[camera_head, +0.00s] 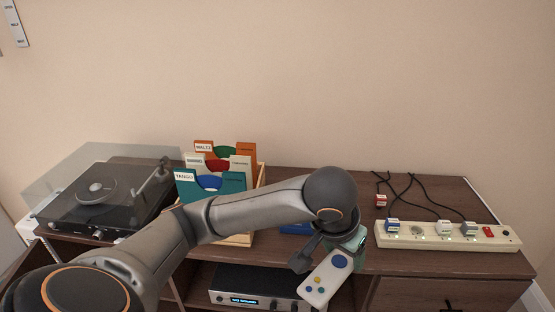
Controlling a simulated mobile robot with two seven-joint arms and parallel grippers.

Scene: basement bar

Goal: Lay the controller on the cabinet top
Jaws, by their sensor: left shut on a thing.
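The controller (324,284) is white with a blue pad and several small coloured buttons. It hangs tilted at the front edge of the cabinet top. My left gripper (322,258) is shut on its upper end; the fingers partly hide there. A teal thing (357,239) shows just behind the gripper, and I cannot tell what it is. The brown wooden cabinet top (400,262) runs across the view, partly covered by my left arm. My right gripper is not in view.
A turntable (97,197) with a raised clear lid stands at the left. A wooden crate of records (262,176) sits in the middle. A power strip (446,236) with plugs and cables lies at the right. A silver amplifier (245,288) sits on the shelf below.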

